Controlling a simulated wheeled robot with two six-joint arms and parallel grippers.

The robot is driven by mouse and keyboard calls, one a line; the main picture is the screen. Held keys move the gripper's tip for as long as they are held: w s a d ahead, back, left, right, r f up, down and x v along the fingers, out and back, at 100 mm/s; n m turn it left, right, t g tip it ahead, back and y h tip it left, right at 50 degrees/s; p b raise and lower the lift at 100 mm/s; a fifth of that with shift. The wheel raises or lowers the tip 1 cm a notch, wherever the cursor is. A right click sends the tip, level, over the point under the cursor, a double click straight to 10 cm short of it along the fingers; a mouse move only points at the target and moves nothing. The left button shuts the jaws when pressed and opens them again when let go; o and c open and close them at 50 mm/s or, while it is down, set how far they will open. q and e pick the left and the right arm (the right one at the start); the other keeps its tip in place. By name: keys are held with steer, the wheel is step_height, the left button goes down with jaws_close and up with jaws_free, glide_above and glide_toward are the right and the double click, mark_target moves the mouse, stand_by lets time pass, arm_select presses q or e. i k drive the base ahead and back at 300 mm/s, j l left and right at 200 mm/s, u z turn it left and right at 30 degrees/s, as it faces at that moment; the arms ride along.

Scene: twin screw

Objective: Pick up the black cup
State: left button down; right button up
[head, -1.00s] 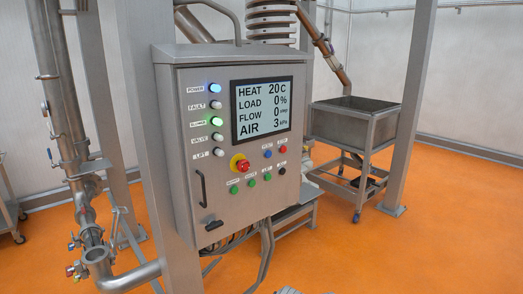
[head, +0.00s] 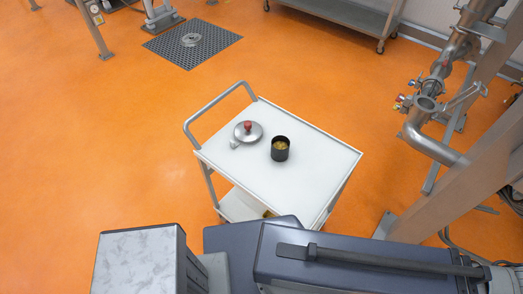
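Something yellowish shows inside the cup. Nothing is holding it.
A floor grate (head: 192,43) lies behind. Steel pipes (head: 437,150) and a post stand at right. Orange floor at left is clear.

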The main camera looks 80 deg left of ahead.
mark_target(280, 147)
steer(key=u, duration=2.6)
